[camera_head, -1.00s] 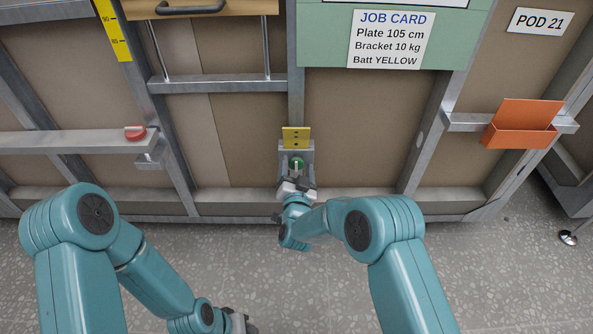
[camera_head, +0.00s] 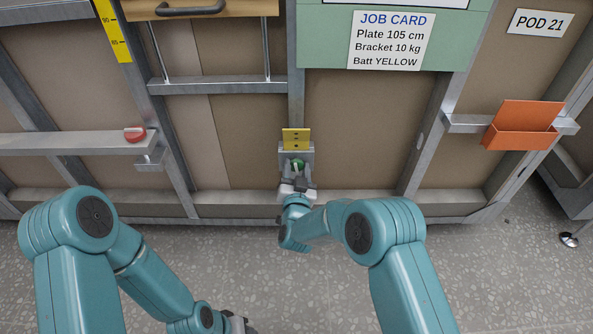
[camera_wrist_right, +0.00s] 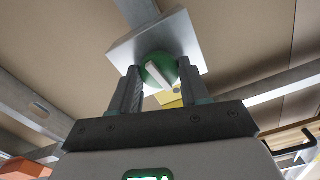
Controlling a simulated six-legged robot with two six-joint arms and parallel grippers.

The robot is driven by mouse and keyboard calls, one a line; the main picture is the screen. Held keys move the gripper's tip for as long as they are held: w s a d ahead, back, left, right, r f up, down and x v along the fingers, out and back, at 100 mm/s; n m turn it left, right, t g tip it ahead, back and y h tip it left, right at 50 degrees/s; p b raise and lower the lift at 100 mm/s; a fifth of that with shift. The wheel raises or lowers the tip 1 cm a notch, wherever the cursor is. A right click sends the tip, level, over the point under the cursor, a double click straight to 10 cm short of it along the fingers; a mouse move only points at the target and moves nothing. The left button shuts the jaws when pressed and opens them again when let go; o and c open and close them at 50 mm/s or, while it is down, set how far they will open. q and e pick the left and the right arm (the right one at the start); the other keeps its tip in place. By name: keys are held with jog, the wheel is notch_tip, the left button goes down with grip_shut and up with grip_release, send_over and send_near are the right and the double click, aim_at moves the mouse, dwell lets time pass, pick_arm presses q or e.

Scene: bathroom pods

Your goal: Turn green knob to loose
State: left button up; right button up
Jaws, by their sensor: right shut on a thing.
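The green knob (camera_head: 298,164) with a pale pointer bar sits on a grey metal block (camera_head: 283,156) low on the frame. In the right wrist view the knob (camera_wrist_right: 154,66) lies between the two dark fingers, its bar tilted, in front of a square grey plate (camera_wrist_right: 181,33). My right gripper (camera_head: 299,172) is shut on the knob; it also shows in the right wrist view (camera_wrist_right: 160,82). No marks for the knob's positions are readable. My left gripper (camera_head: 238,324) is at the bottom edge, mostly cut off, and its jaws are hidden.
A yellow plate (camera_head: 296,137) is just above the block. A red knob (camera_head: 134,134) sits on a rail at left, and an orange holder (camera_head: 522,127) hangs at right. A job card (camera_head: 390,40) is above. The floor (camera_head: 330,290) in front is clear.

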jog(key=n, duration=0.3)
jog(key=shift+n+b, duration=0.3)
jog(key=n, duration=0.4)
jog(key=shift+n, duration=0.3)
jog(key=n, duration=0.4)
jog(key=shift+a+n, duration=0.1)
jog(key=shift+n, duration=1.9)
jog(key=o, duration=1.1)
jog(key=shift+c, duration=0.2)
jog(key=s+p, duration=0.4)
jog(key=s, duration=1.2)
jog(key=shift+s+p, duration=0.2)
jog(key=shift+p, duration=0.1)
